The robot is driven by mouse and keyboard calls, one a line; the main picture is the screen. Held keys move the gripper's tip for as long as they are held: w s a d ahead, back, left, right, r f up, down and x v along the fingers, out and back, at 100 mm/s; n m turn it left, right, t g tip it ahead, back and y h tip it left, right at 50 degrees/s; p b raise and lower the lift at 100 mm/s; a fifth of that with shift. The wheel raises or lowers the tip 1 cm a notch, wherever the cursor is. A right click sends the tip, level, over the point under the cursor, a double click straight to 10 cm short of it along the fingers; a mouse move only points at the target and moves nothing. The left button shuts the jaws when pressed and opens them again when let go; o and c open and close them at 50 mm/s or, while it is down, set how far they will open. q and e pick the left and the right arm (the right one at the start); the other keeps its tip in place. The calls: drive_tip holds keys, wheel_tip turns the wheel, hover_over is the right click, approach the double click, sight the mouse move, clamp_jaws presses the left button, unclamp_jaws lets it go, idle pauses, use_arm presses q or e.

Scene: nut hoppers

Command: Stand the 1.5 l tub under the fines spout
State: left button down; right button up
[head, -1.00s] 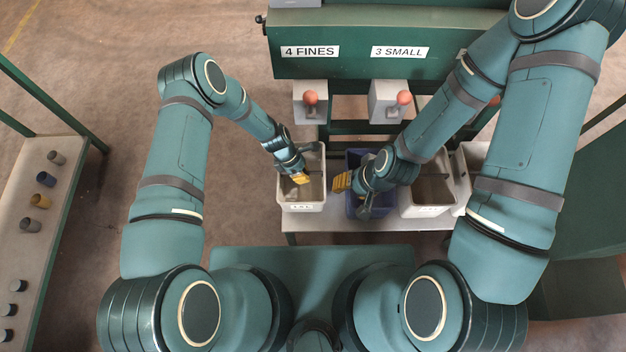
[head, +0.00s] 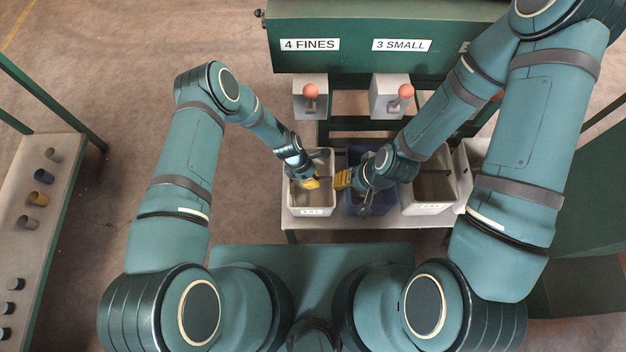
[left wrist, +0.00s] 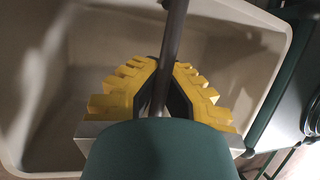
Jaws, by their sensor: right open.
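The pale tub (head: 312,211) with a small label, too blurred to read surely, is at the left end of the low shelf, below the "4 FINES" spout box (head: 309,88) in the picture. My left gripper (head: 311,183) is over it, its yellow fingers closed around a grey bar (left wrist: 170,50) across the tub, apparently its handle. The left wrist view shows the pale tub wall (left wrist: 40,80) around the fingers. My right gripper (head: 343,180) is open above the blue tub (head: 356,154) beside it. My right arm hides part of that tub.
A pale tub (head: 428,209) stands right of the blue one, with another light container at the far right. The "3 SMALL" spout box (head: 389,97) has a red-knobbed lever. A side table (head: 20,200) at left holds several small cylinders. The shelf (head: 390,221) has a clear front strip.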

use_arm(q)
drive_tip(key=c, duration=1.1)
unclamp_jaws()
drive_tip(key=shift+c, duration=0.2)
drive_tip(key=shift+w+r+p, duration=0.1)
drive_tip(key=shift+r+p, duration=0.2)
drive_tip(key=p+v, duration=0.2)
drive_tip(key=v, duration=1)
drive_tip(key=s+a+r+m+t, duration=0.2)
drive_tip(key=s+a+r+m, duration=0.1)
drive_tip(key=s+r+m, duration=0.3)
drive_tip(key=s+a+r+m+t, duration=0.1)
drive_tip(key=s+a+r+m, duration=0.1)
drive_tip(key=s+r+m, duration=0.5)
drive_tip(key=shift+s+a+m+t+y, duration=0.3)
drive_tip(key=shift+s+a+m+t, duration=0.1)
drive_tip(key=shift+m, duration=1.8)
